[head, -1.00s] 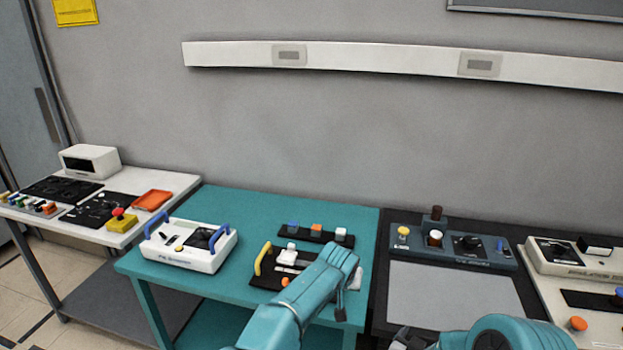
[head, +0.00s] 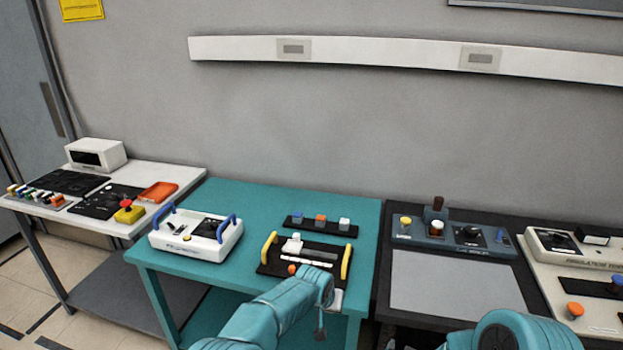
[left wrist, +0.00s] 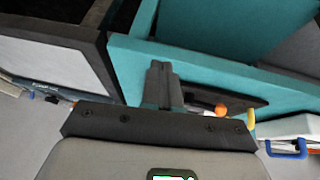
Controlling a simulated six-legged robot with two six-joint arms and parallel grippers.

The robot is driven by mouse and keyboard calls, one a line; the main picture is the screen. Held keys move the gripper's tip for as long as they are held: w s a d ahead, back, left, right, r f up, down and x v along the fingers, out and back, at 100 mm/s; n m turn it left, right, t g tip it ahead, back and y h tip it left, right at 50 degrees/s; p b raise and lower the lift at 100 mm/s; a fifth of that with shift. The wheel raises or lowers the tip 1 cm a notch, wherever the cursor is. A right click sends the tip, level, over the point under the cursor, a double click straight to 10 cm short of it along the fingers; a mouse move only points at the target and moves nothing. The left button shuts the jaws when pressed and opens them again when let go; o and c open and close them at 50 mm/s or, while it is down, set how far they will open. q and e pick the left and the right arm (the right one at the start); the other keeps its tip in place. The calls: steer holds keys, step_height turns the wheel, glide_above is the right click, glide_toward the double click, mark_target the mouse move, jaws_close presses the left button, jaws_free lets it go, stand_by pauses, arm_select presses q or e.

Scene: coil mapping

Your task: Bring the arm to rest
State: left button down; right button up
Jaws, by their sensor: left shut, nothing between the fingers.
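My left arm (head: 275,310) comes in from the bottom of the head view, and its bent forward end is over the front edge of the teal table (head: 290,202). In the left wrist view my left gripper (left wrist: 160,70) is shut with its fingers together and nothing between them. It hangs in front of the teal table's edge, apart from the things on top. My right arm (head: 510,333) shows only as a rounded teal link at the lower right of the head view; its gripper is not seen.
On the teal table are a black tray with yellow handles (head: 347,262), a white box with blue handles (head: 197,236) and a block strip (head: 320,226). A white table (head: 180,172) stands left. A dark table with a grey mat (head: 455,284) and a control panel (head: 452,232) stands right.

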arm_select(q)
steer(key=s+a+f+n+g+h, duration=0.1)
steer(key=s+a+f, duration=0.4)
steer(key=s+f, duration=0.25)
steer(key=s+a+f+n+g, duration=0.1)
steer(key=s+a+f+g, duration=0.1)
steer(key=s+a+f, duration=0.5)
steer(key=s+a+r+n+g, duration=0.1)
steer(key=s+a+n, duration=0.2)
steer(key=s, duration=2.2)
steer(key=shift+s+a+g+h+b, duration=0.3)
steer(key=shift+a+b, duration=0.05)
steer(key=shift+a, duration=0.35)
arm_select(e)
steer(key=s+a+f+n+g+y, duration=0.1)
steer(key=s+a+f+g+y, duration=0.2)
steer(key=s, duration=0.6)
steer(key=s+a+f+n+g+y, duration=0.1)
steer(key=s+a+f+g+y, duration=0.2)
steer(key=s, duration=0.6)
steer(key=s+a+f+n+g+y, duration=0.2)
steer(key=s+a+f+g+y, duration=0.1)
steer(key=s, duration=0.6)
step_height(320, 180, down, 2)
steer(key=shift+a+g, duration=0.4)
steer(key=shift+a, duration=0.5)
steer(key=shift+s, duration=0.15)
arm_select(q)
steer(key=shift+w+d, duration=0.1)
steer(key=shift+w, duration=0.05)
